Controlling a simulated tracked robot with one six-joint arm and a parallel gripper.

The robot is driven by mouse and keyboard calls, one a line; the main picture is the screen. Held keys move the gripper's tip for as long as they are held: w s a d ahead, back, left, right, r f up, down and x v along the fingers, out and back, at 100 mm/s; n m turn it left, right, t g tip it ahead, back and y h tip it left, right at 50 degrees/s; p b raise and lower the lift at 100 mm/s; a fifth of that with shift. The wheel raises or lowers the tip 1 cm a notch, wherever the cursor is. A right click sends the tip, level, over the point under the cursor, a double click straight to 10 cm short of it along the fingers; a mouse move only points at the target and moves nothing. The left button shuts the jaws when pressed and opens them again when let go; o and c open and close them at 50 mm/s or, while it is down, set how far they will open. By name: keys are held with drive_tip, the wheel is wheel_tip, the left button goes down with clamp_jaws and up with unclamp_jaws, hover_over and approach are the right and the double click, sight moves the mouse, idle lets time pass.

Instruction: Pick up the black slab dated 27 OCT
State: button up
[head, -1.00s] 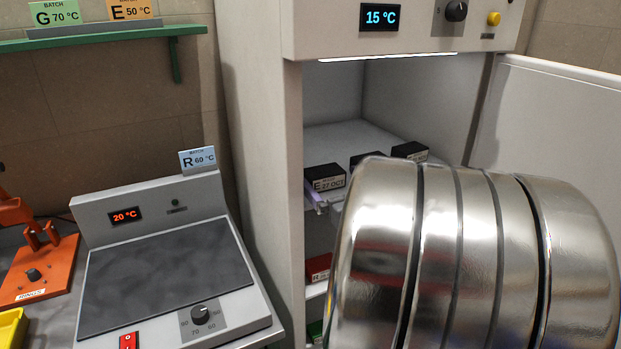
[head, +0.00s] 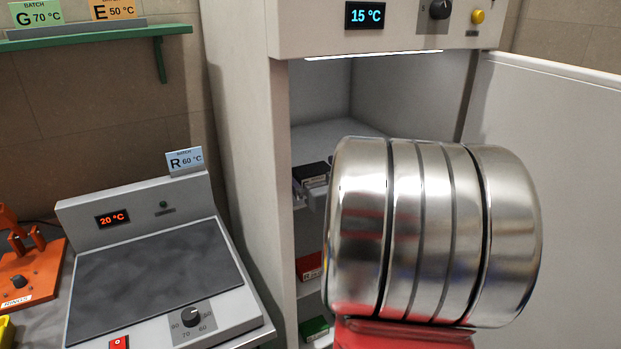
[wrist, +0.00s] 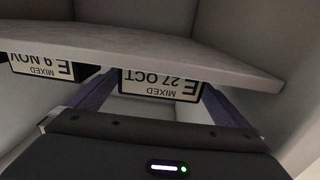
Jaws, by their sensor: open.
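The black slab dated 27 OCT (wrist: 178,84) shows its white label upside down in the wrist view, reading MIXED, E, 27 OCT. It stands at the edge of a pale shelf (wrist: 150,48). My gripper (wrist: 157,97) is open, with one purple finger on each side of the label; I cannot tell whether they touch the slab. In the head view a black slab (head: 312,171) sits on the cabinet shelf. My arm hides most of that shelf and the gripper.
A slab labelled E 9 NOV (wrist: 40,66) stands close beside the left finger in the wrist view. In the head view, a red item (head: 309,266) and a green item (head: 314,327) sit on lower levels. The cabinet door (head: 560,150) is open at right.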

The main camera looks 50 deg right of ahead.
sight(312, 169)
drive_tip(key=shift+c, duration=0.4)
drive_tip(key=c, duration=1.3)
drive_tip(key=shift+r, duration=0.1)
wheel_tip(312, 169, up, 10)
